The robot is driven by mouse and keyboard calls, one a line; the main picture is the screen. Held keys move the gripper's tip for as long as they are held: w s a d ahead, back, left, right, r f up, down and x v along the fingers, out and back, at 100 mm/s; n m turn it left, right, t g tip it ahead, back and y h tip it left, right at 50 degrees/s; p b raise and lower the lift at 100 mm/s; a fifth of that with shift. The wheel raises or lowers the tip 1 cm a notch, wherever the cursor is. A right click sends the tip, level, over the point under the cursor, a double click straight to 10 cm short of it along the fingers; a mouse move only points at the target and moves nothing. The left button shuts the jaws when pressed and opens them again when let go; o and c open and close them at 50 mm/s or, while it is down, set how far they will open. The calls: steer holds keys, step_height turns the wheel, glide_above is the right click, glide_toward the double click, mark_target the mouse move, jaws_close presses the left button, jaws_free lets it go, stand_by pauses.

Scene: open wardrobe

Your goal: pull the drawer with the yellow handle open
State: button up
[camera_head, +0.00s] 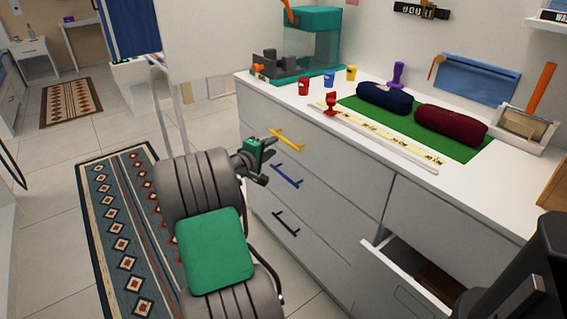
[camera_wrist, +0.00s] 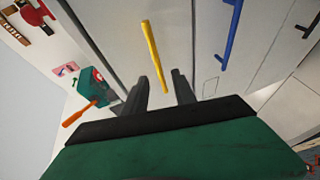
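The yellow handle (camera_head: 287,139) is a bar on the top drawer (camera_head: 325,160) of the white cabinet; that drawer looks shut. In the wrist view the yellow handle (camera_wrist: 154,56) runs lengthwise, its lower end reaching between my two fingers. My gripper (camera_head: 265,163) is beside the cabinet front, just left of the yellow handle in the head view. In the wrist view my gripper (camera_wrist: 160,85) has its fingers apart with a gap between them. I cannot tell how far the handle is from the fingers in depth.
Below are a blue handle (camera_head: 286,175) and a black handle (camera_head: 286,223). A drawer at lower right (camera_head: 415,280) stands open. The countertop holds small cups (camera_head: 328,79), a green mat (camera_head: 400,122) and rolled cloths (camera_head: 451,126). A patterned rug (camera_head: 122,240) lies on the floor at left.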

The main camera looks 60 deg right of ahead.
mark_target(283, 140)
steer(key=b+x, duration=0.1)
steer(key=x, duration=0.7)
steer(key=shift+s+r, duration=0.1)
steer(key=shift+s, duration=0.05)
steer(key=shift+c, duration=0.4)
jaws_close()
stand_by(0.7)
